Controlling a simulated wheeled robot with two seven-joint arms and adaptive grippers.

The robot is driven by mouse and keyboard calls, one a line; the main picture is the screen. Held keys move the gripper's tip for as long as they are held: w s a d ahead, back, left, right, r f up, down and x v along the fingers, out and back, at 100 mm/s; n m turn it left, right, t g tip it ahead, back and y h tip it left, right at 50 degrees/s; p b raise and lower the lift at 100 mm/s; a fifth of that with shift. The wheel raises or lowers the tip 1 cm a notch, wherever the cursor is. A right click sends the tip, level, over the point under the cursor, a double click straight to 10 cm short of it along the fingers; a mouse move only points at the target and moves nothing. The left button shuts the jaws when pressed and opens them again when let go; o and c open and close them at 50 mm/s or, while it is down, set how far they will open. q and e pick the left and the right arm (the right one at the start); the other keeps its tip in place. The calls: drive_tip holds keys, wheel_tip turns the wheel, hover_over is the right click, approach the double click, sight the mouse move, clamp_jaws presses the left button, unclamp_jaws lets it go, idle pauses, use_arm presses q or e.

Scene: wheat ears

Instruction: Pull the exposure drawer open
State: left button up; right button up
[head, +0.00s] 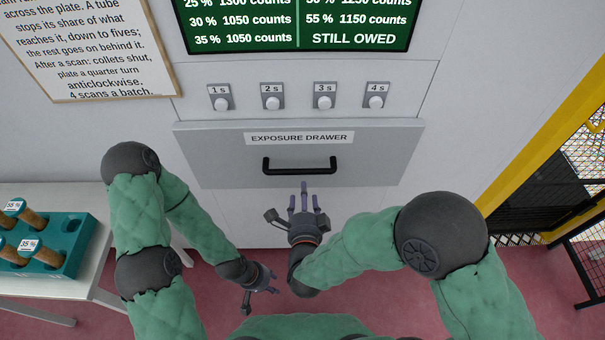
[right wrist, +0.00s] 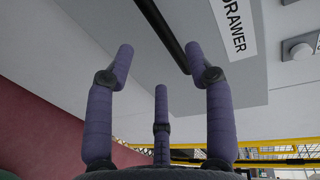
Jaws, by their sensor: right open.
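The exposure drawer (head: 215,160) is a grey panel in the white wall unit, shut flush, with a label and a black bar handle (head: 299,165). My right gripper (head: 304,200) is open and empty just below the handle, its fingers pointing up toward it. In the right wrist view the handle (right wrist: 165,35) runs slantwise beyond the spread purple fingers, apart from them as far as I can tell. Part of the drawer label shows at the top right there. My left gripper (head: 261,290) hangs lower, near the floor, away from the drawer; its fingers are too small to judge.
Several round knobs (head: 272,102) labelled 1 s to 4 s sit above the drawer, under a green display (head: 300,30). A teal rack (head: 70,255) with labelled tubes stands on a white table at left. A yellow frame (head: 560,130) and black mesh stand at right.

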sight(303, 174)
drive_tip(key=w, duration=0.3)
drive_tip(key=w+f+b, duration=0.1)
drive_tip(key=w, duration=0.2)
drive_tip(key=w+f+b, duration=0.1)
drive_tip(key=w, duration=0.3)
drive_tip(key=shift+f, duration=0.1)
clamp_jaws()
